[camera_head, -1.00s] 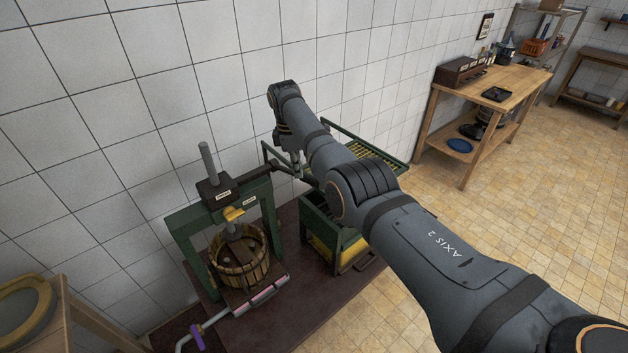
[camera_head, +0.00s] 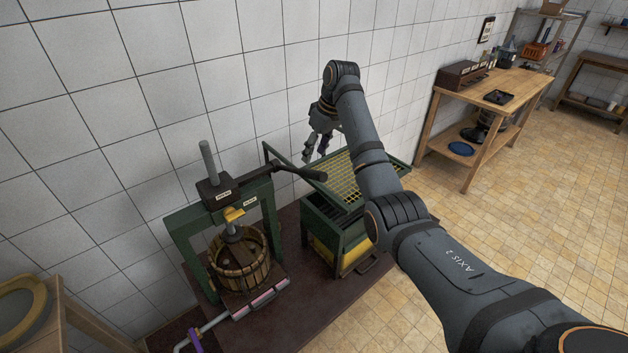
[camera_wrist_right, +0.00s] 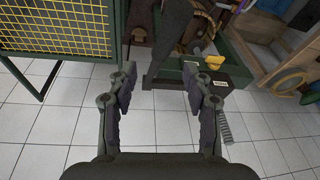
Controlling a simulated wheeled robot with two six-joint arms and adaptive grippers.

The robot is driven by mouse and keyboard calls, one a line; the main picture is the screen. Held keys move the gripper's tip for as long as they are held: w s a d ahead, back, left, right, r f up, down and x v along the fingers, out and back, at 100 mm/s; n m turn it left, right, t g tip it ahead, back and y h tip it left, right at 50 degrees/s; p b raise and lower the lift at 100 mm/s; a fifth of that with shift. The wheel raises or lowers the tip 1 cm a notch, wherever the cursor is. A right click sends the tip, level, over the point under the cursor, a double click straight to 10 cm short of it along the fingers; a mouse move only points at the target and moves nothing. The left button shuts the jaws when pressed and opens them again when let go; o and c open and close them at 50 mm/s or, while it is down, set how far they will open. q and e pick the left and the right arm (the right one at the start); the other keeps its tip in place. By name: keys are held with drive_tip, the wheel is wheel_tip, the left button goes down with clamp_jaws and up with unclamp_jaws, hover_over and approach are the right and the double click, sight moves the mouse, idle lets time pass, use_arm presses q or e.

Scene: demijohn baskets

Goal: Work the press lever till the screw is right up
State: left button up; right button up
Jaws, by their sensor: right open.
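The green press (camera_head: 186,238) stands at the left on a dark base, with a slatted wooden basket (camera_head: 246,272) inside its frame. Its grey screw (camera_head: 207,160) rises upright out of the black head block (camera_head: 216,192). The dark press lever (camera_head: 290,169) reaches right from the head and ends in a thick grip. My right gripper (camera_head: 314,150) is open and empty, above and apart from the lever's grip. In the right wrist view the open fingers (camera_wrist_right: 162,88) point toward the lever (camera_wrist_right: 170,42), which lies beyond them. My left gripper is out of view.
A green crusher box with a yellow grid (camera_head: 362,172) stands right of the press, close under my right gripper. The tiled wall is just behind. A wooden table (camera_head: 500,88) stands at the back right. The tiled floor at right is clear.

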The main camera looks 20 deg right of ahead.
sight(314, 175)
drive_tip(key=s+m, duration=0.1)
drive_tip(key=s+d+r+m+t, duration=0.1)
drive_tip(key=s, duration=0.1)
drive_tip(key=s+r+m, duration=0.1)
drive_tip(key=s, duration=0.1)
drive_tip(key=shift+s+d+t+y+b, duration=0.15)
drive_tip(key=shift+d+t+y+b, duration=0.15)
drive_tip(key=shift+y+b, duration=0.1)
drive_tip(key=shift+a+f, duration=0.15)
drive_tip(key=x, duration=0.3)
drive_tip(key=p+x, duration=0.3)
drive_tip(key=x, duration=0.3)
drive_tip(key=shift+w+f, duration=0.2)
drive_tip(key=shift+w, duration=0.05)
drive_tip(key=shift+w+f, duration=0.15)
drive_tip(key=shift+f, duration=0.2)
drive_tip(key=shift+r, duration=0.1)
clamp_jaws()
